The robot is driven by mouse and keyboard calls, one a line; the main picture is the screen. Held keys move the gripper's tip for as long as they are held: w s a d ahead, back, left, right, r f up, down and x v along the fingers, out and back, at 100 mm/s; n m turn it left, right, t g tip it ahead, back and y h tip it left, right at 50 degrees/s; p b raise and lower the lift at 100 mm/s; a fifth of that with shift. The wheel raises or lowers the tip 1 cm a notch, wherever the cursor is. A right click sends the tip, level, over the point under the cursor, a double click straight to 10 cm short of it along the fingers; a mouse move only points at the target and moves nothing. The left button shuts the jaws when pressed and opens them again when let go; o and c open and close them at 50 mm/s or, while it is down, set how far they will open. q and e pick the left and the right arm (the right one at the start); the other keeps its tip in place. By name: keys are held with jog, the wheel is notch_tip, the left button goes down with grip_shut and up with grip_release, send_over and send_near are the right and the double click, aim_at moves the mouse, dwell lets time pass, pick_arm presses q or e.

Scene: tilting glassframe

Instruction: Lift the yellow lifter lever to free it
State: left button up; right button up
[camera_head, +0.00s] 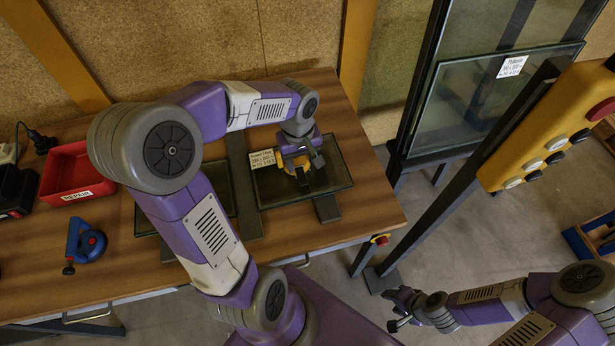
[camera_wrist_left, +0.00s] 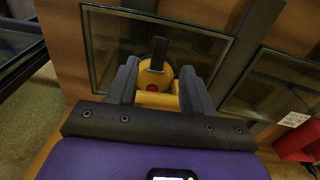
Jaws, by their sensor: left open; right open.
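The yellow lifter (camera_head: 290,163) sits on a dark-framed glass pane (camera_head: 325,182) on the wooden table, mostly hidden under my left gripper (camera_head: 308,166). In the left wrist view the yellow lifter (camera_wrist_left: 172,76) shows a round body, a red button, a black lever (camera_wrist_left: 159,52) and a yellow bar (camera_wrist_left: 157,100). My left gripper (camera_wrist_left: 160,92) is open there, its two fingers on either side of the yellow bar. Whether they touch it I cannot tell. My right gripper (camera_head: 401,309) is open and empty, low over the floor right of the table.
A blue lifter (camera_head: 86,243) and a red bin (camera_head: 72,174) are on the table's left. A second pane (camera_head: 215,182) lies beside the first. A glass rack (camera_head: 430,90) and a yellow control box (camera_head: 545,125) on a dark post stand at the right.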

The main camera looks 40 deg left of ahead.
aim_at(303, 182)
pick_arm(q)
notch_tip(303, 182, down, 8)
jog(key=shift+d+r+b, duration=0.15)
jog(key=shift+b, duration=1.1)
grip_shut()
